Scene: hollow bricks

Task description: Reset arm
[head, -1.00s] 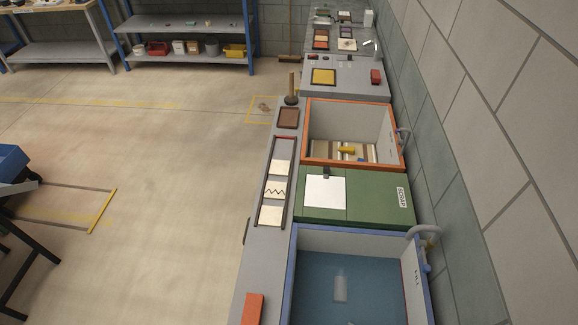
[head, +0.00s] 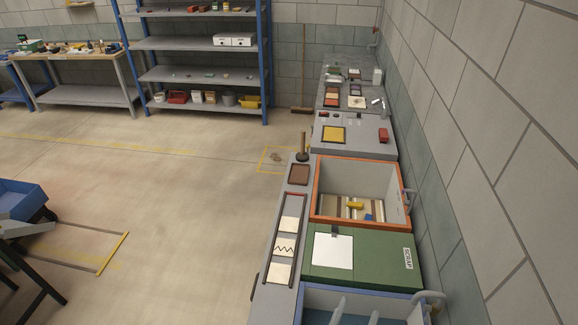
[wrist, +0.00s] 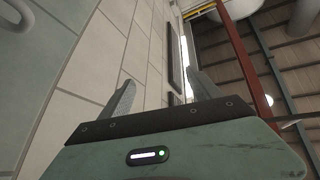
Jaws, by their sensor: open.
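My gripper (wrist: 163,90) is open and empty in the wrist view. Its two grey fingers stand wide apart, with only wall and ceiling behind them. At the bottom edge of the head view, two pale finger-like tips (head: 355,314) rise in front of the blue-rimmed basin; they look like my gripper pointing upward. The rest of my arm is out of the head view. Nothing touches the fingers.
A bench runs along the right wall with an orange-rimmed box (head: 318,190), a green scrap unit (head: 375,255) and a blue-rimmed basin (head: 395,297). A blue bin (head: 20,203) stands at left. Shelves (head: 195,75) stand at the back.

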